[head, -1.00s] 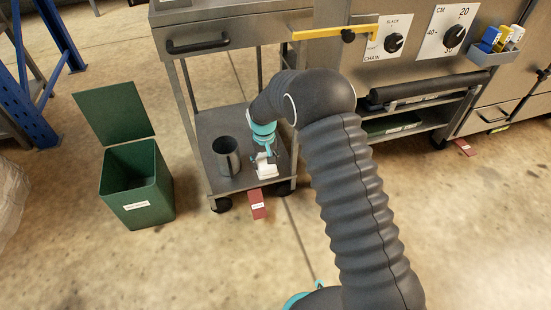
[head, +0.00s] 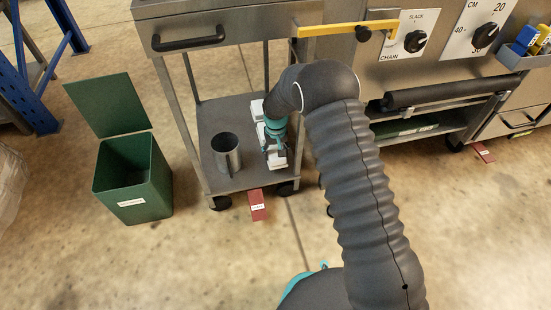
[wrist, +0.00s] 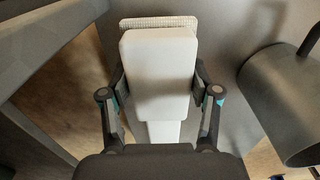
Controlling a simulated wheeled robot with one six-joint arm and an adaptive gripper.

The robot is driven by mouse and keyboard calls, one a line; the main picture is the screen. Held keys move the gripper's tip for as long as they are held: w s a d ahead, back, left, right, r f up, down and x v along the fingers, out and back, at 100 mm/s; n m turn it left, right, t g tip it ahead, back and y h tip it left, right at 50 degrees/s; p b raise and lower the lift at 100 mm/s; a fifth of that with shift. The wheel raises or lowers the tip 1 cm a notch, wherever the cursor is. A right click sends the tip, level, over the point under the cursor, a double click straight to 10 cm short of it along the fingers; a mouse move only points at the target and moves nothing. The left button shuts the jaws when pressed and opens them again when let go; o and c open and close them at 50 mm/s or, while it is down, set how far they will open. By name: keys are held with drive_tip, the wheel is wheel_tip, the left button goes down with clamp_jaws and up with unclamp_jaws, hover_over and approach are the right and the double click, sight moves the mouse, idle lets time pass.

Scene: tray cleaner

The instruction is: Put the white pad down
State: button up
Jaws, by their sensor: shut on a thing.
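The white pad (wrist: 158,75) is between the two fingers of my gripper (wrist: 159,88) in the wrist view, with a finger against each side. A textured pale edge shows beyond its far end, and a narrower white part shows at its near end. In the head view, my gripper (head: 275,148) is low over the right part of the cart's lower shelf (head: 240,178), with white pad surface (head: 278,160) showing around it. My gripper is shut on the pad. Whether the pad touches the shelf cannot be told.
A grey metal jug (head: 226,153) stands on the shelf left of my gripper; it also shows in the wrist view (wrist: 295,95). Another white item (head: 257,109) is behind my gripper. An open green bin (head: 132,180) stands left of the cart. Bare shelf lies around the jug.

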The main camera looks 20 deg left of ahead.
sight(276, 151)
drive_tip(key=shift+f, duration=1.7)
drive_tip(key=shift+f, duration=0.1)
drive_tip(key=o, duration=1.1)
wheel_tip(276, 151, up, 12)
drive_tip(key=shift+r+p, duration=0.1)
drive_tip(key=shift+p, duration=0.35)
